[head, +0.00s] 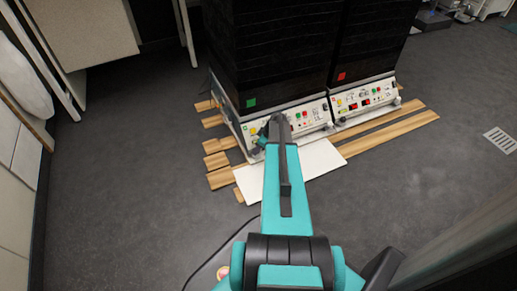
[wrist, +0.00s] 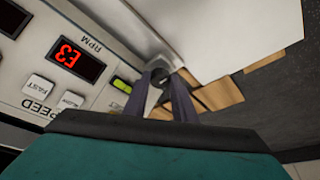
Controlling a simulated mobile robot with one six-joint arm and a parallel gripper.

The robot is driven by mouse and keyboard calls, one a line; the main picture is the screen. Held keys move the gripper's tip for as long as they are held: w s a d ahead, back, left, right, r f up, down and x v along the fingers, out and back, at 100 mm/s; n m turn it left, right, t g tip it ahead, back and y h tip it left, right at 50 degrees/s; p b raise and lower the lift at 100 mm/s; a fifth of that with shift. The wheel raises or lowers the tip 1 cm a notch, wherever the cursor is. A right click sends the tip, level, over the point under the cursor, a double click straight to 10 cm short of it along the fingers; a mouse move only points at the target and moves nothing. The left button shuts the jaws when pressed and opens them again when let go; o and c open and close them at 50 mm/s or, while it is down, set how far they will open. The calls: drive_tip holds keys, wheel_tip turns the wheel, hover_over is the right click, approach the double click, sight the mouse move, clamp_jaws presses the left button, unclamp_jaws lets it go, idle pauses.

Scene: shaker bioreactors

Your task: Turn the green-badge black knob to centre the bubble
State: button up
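The green badge (head: 251,103) marks the left black shaker unit (head: 265,55). The bubble is too small to make out. My gripper (wrist: 160,84) has one finger on each side of the knob, with no clear gap at the tips, and appears shut on it. In the head view my arm covers the knob, and my gripper (head: 268,138) is at the unit's lower left front.
A second shaker unit (head: 375,45) with a red badge (head: 341,76) stands close on the right. Wooden slats (head: 390,125) and a white sheet (head: 318,160) lie on the floor under and before the units. A red RPM display (wrist: 75,61) and buttons are near the gripper.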

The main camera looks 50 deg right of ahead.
drive_tip(key=shift+c, duration=0.9)
drive_tip(key=shift+a+r+m+p, duration=0.1)
drive_tip(key=shift+m+p, duration=0.3)
drive_tip(key=shift+m, duration=0.1)
drive_tip(key=m+h+p, duration=0.1)
drive_tip(key=m+p, duration=0.1)
drive_tip(key=m, duration=0.1)
drive_tip(key=shift+a+m+h, duration=0.2)
drive_tip(key=shift+m+h, duration=0.1)
drive_tip(key=shift+h, duration=0.1)
drive_tip(key=shift+w+a+m+g+h+p, duration=0.15)
drive_tip(key=shift+m+h+p, duration=0.2)
drive_tip(key=shift+m+p, duration=0.6)
drive_tip(key=shift+s+m+g+h+p, duration=0.1)
drive_tip(key=shift+m+h+p, duration=0.3)
drive_tip(key=shift+m+p, duration=0.6)
drive_tip(key=shift+w+a+m+g+h+p, duration=0.15)
drive_tip(key=shift+m+h+p, duration=0.35)
drive_tip(key=shift+m, duration=0.75)
drive_tip(key=shift+m+g+h+p, duration=0.4)
drive_tip(key=shift+m+g, duration=0.2)
drive_tip(key=shift+m, duration=1.7)
drive_tip(key=shift+w+m+g+h+b, duration=0.2)
drive_tip(key=shift+m+g+b, duration=0.25)
drive_tip(key=shift+m, duration=0.75)
drive_tip(key=shift+w+m+g+h+b, duration=0.15)
drive_tip(key=shift+m+g+b, duration=0.25)
drive_tip(key=shift+m, duration=0.8)
drive_tip(key=shift+s+g, duration=0.15)
drive_tip(key=shift+g, duration=0.1)
